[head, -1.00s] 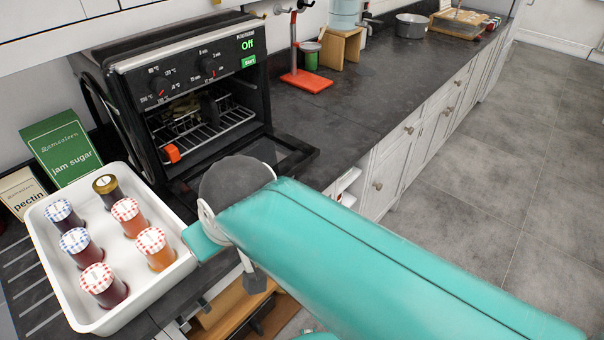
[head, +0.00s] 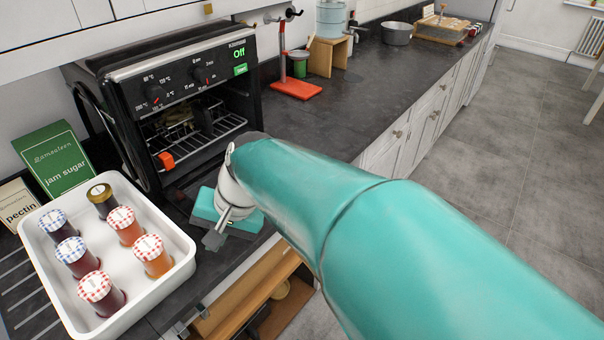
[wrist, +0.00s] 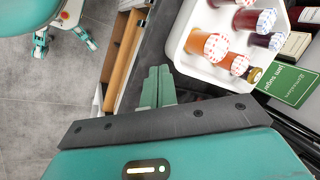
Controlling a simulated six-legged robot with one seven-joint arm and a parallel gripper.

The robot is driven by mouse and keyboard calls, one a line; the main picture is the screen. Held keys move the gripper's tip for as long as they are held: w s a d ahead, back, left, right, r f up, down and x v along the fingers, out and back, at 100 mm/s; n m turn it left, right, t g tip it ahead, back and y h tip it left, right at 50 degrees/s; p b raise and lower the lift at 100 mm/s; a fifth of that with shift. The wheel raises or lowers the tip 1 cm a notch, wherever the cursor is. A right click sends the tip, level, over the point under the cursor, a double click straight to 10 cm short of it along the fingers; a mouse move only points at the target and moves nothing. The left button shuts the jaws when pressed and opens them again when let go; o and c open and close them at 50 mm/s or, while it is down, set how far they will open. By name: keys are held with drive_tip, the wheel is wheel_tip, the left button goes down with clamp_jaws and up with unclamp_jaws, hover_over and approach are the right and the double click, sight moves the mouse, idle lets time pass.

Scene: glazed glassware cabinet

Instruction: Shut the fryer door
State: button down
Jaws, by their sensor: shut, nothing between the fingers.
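The fryer (head: 175,85) is a black countertop oven with dials and a green "Off" display, in the head view. Its front is open, showing a wire rack (head: 205,135) and an orange tab inside. Its lowered door is mostly hidden behind my arm, so I cannot tell its exact angle. My gripper (head: 214,240) is in front of the fryer, low over the counter's front edge, where the door hangs out. In the wrist view my gripper (wrist: 158,84) shows two green fingers pressed together, with nothing between them. I cannot tell whether it touches the door.
A white tray (head: 185,262) of several jam jars stands left of my gripper. Jam sugar (head: 58,165) and pectin (head: 18,205) boxes stand behind it. A red-based stand (head: 297,88) is right of the fryer. An open drawer (head: 225,318) lies below; the floor at right is clear.

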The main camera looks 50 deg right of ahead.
drive_tip(key=w+d+f+m+t+y, duration=0.1)
drive_tip(key=w+d+f+m+t, duration=0.1)
drive_tip(key=d+m, duration=0.45)
drive_tip(key=w+d+f+m+t+y, duration=0.1)
drive_tip(key=w+d+m+t, duration=0.1)
drive_tip(key=d+m, duration=0.45)
drive_tip(key=s+d+f+m+t+h, duration=0.25)
drive_tip(key=d+m, duration=0.45)
drive_tip(key=d, duration=0.4)
drive_tip(key=s+d+f+m+t+h, duration=0.2)
drive_tip(key=s+d+m+t+h, duration=0.15)
drive_tip(key=d+m, duration=0.45)
drive_tip(key=shift+n+y, duration=0.4)
drive_tip(key=shift+n, duration=0.5)
drive_tip(key=w+f, duration=0.1)
drive_tip(key=w, duration=0.2)
drive_tip(key=w+d+f, duration=0.1)
drive_tip(key=w, duration=0.2)
drive_tip(key=w+d+f, duration=0.1)
drive_tip(key=w, duration=0.2)
drive_tip(key=shift+f, duration=0.35)
